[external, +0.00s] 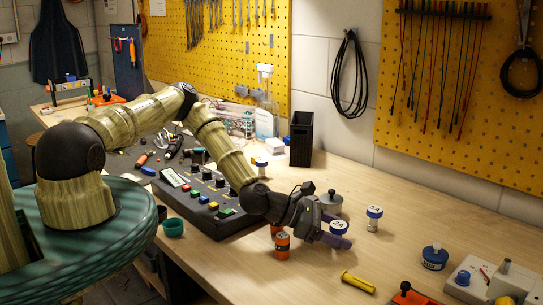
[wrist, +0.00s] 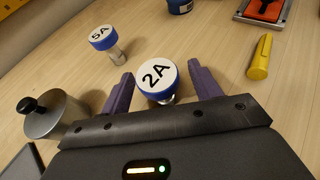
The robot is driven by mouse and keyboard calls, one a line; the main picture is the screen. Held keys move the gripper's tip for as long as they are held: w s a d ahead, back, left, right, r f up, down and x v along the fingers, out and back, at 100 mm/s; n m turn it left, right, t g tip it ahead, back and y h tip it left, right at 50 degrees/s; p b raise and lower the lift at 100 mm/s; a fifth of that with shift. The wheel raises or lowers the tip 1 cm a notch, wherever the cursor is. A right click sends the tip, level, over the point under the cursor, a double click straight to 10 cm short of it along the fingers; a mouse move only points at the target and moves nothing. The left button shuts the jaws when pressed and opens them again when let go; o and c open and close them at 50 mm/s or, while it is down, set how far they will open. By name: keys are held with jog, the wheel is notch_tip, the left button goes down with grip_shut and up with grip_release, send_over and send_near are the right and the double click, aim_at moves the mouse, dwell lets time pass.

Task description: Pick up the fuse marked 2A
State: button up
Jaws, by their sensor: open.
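The fuse marked 2A (wrist: 157,75) has a white top with a blue rim and a shiny lower part. In the wrist view it stands between the two purple fingers of my gripper (wrist: 163,84), with a gap visible on each side. My gripper is open. In the external view the 2A fuse (external: 339,226) shows at my gripper (external: 335,238), its lower part hidden by the fingers. A similar fuse marked 5A (wrist: 103,38) stands upright to the left in the wrist view. In the external view the 5A fuse (external: 374,213) is to the right.
A metal weight with a black knob (wrist: 55,113) stands close to my left finger in the wrist view. A yellow piece (external: 357,282), an orange cylinder (external: 282,247) and a blue jar (external: 434,257) are nearby. A control box (external: 205,196) lies left. The bench beyond 5A is clear.

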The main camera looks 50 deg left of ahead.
aim_at(339, 225)
jog(key=c, duration=1.1)
jog(key=shift+r, duration=0.15)
notch_tip(339, 225, up, 10)
jog(key=shift+f+b, duration=0.1)
jog(key=shift+b, duration=0.8)
